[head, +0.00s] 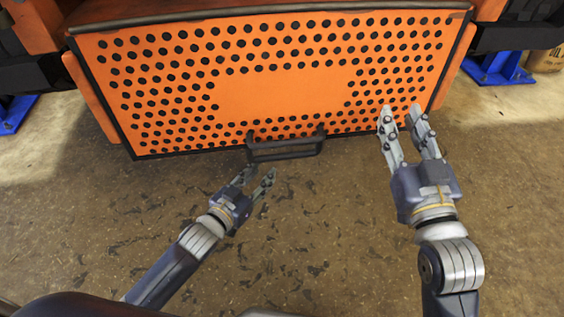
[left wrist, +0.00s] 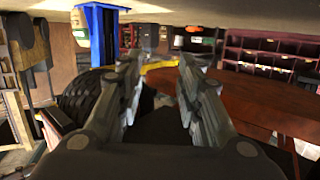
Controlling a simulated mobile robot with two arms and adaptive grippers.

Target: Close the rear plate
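The rear plate (head: 270,95) is an orange panel dotted with black holes, with a dark edge, on the back of the mower in the head view. A black bar handle (head: 286,149) sticks out at the middle of its lower edge. My left gripper (head: 258,175) is open and empty, just below and left of the handle, apart from it. My right gripper (head: 403,114) is open and appears in front of the plate's lower right part; I cannot tell whether it touches. The left wrist view shows the left fingers (left wrist: 158,75) spread with nothing between them.
Blue metal feet (head: 500,68) of a lift stand on the floor at the right and at the left (head: 14,112). The brown floor (head: 300,230) around my arms is clear. The left wrist view shows a blue post (left wrist: 102,35), a black tyre (left wrist: 85,98) and dark red shelving (left wrist: 275,55).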

